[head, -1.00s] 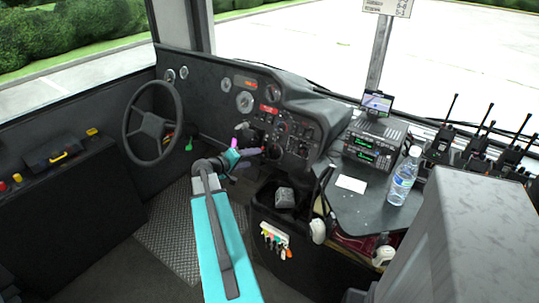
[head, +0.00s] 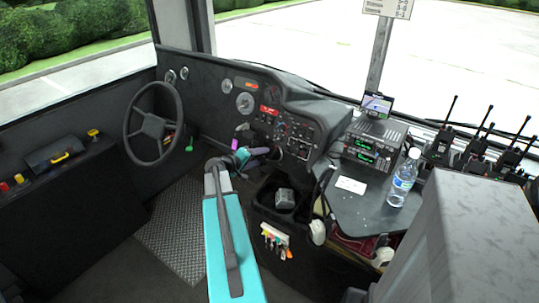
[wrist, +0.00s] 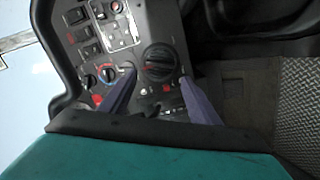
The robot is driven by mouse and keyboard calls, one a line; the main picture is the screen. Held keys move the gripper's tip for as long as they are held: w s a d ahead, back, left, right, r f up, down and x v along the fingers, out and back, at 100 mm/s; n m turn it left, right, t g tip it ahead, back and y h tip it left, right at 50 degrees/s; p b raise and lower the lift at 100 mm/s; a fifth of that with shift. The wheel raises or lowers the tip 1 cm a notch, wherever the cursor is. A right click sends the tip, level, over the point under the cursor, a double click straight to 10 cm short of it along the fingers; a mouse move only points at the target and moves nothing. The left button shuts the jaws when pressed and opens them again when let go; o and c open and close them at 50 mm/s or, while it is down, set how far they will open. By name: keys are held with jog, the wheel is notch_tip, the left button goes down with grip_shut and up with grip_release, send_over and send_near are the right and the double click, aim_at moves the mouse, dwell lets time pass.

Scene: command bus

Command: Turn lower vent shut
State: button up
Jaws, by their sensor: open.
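A round, ribbed black vent (wrist: 159,61) shows on the dark dashboard panel in the wrist view. I take it for the lower vent; whether it is open or shut is hard to tell. My gripper (wrist: 158,77) is open, its two purple fingers apart, with one tip on each side of the vent's near edge in the picture. I cannot tell whether they touch it. In the head view, my gripper (head: 258,152) is in front of the dashboard, right of the steering wheel, and the vent cannot be made out clearly there.
Small knobs (wrist: 107,74) and switches (wrist: 85,32) sit close to the vent. The steering wheel (head: 153,138) is left of my arm. A side console (head: 378,205) with a water bottle (head: 404,180) and a radio unit (head: 372,145) stands at right.

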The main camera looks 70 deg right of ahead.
aim_at(272, 154)
jog(key=shift+p+x, duration=0.7)
jog(key=shift+x, duration=3.5)
jog(key=shift+c, duration=0.2)
jog(key=c, duration=0.7)
